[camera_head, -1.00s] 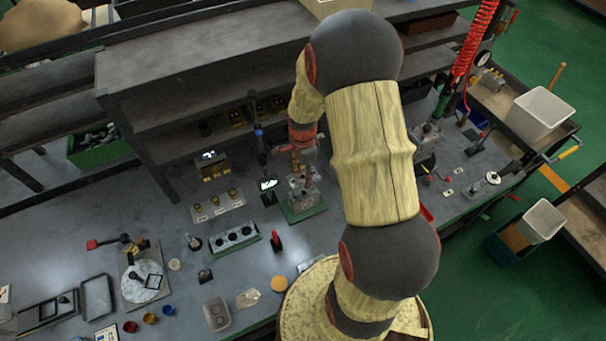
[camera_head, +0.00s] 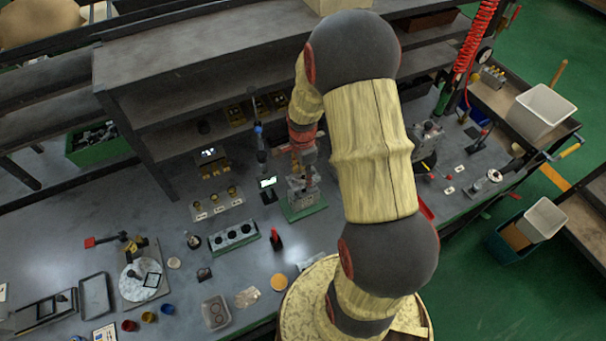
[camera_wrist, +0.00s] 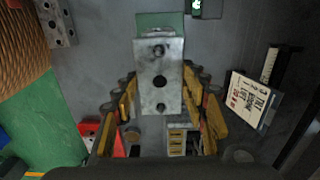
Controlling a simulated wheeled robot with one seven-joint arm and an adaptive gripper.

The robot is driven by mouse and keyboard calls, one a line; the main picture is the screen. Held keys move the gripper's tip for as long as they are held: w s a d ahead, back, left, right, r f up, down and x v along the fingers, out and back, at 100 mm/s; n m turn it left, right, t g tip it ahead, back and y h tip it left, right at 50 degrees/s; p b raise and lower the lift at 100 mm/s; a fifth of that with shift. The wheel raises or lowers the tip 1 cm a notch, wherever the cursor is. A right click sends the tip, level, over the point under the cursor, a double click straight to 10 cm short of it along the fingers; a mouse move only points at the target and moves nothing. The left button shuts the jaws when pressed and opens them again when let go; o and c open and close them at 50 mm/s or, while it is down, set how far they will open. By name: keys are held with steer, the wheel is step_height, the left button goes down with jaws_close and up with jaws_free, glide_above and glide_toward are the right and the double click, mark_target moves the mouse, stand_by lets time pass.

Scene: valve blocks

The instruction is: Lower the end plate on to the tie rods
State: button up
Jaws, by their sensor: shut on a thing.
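The end plate (camera_wrist: 171,93) is a grey metal block with a large dark centre hole and a smaller round feature near each end. In the wrist view it sits between the yellow-padded fingers of my gripper (camera_wrist: 160,85), which is shut on it. In the head view my gripper (camera_head: 302,168) points down over a grey valve block stack (camera_head: 297,195) on a green base (camera_head: 305,213). The green base also shows beyond the plate in the wrist view (camera_wrist: 158,20). I cannot make out the tie rods clearly, nor whether the plate touches them.
A small screen on a stand (camera_head: 268,184) is close at the left of the stack. A green-based block with dark round holes (camera_head: 234,236) and a red-handled tool (camera_head: 276,238) lie nearer the front left. Dark shelving (camera_head: 170,110) stands behind. A white printed card (camera_wrist: 250,100) shows beside the gripper.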

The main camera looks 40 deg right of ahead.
steer(key=shift+f+b, duration=0.9)
steer(key=shift+f, duration=0.45)
